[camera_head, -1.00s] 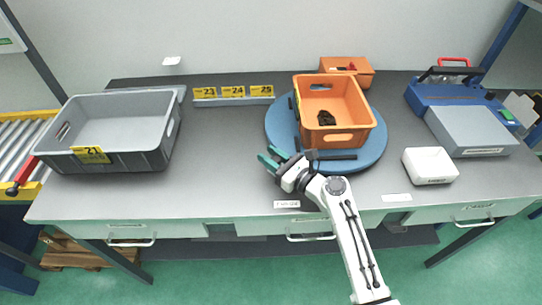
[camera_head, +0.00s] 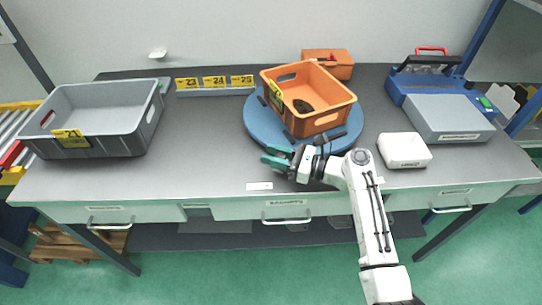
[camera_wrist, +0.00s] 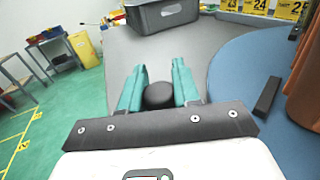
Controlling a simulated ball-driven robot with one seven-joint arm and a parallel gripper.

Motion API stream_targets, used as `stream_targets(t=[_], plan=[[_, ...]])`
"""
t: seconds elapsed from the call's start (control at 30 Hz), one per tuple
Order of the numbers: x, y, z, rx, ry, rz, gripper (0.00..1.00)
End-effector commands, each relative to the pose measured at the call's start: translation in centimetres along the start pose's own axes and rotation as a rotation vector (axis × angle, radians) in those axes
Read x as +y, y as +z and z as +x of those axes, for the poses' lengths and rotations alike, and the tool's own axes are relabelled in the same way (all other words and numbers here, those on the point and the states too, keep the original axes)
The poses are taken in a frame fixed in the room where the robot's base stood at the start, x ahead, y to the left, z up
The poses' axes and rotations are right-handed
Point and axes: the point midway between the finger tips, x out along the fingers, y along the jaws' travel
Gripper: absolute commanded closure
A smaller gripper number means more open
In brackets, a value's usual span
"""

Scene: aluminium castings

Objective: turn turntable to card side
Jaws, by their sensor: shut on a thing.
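The blue round turntable (camera_head: 262,129) lies on the grey bench and bears an orange crate (camera_head: 320,123). The crate stands turned at an angle. Its yellow card (camera_head: 276,94) shows on the left-facing side, and a dark object lies inside. My gripper (camera_head: 277,157) is at the turntable's front-left edge. In the wrist view, its teal fingers (camera_wrist: 158,88) are shut on a dark round knob (camera_wrist: 158,96). How the knob joins the turntable is hidden. The turntable (camera_wrist: 245,75) also shows at the right there, with a dark bar (camera_wrist: 267,95) on it.
A grey crate (camera_head: 92,118) stands at the left. Numbered yellow cards (camera_head: 214,83) stand behind. A smaller orange box (camera_head: 330,62) is behind the turntable. The bench between grey crate and turntable is clear.

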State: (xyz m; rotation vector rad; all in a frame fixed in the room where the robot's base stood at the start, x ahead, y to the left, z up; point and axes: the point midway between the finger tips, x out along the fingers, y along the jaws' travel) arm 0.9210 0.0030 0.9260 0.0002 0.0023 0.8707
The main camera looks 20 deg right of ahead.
Motion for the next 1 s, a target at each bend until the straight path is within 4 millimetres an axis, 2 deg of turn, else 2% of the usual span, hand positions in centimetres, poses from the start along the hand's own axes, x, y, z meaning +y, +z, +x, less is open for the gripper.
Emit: stream_targets(t=[0.03,0.5,1.0], plan=[[-0.3,0.5,-0.3,-0.008,0.022,-0.007,1.0],[-0.6,0.7,-4.3,-0.009,0.204,-0.008,1.0],[-0.8,0.7,-5.7,-0.009,0.26,-0.009,1.0]])
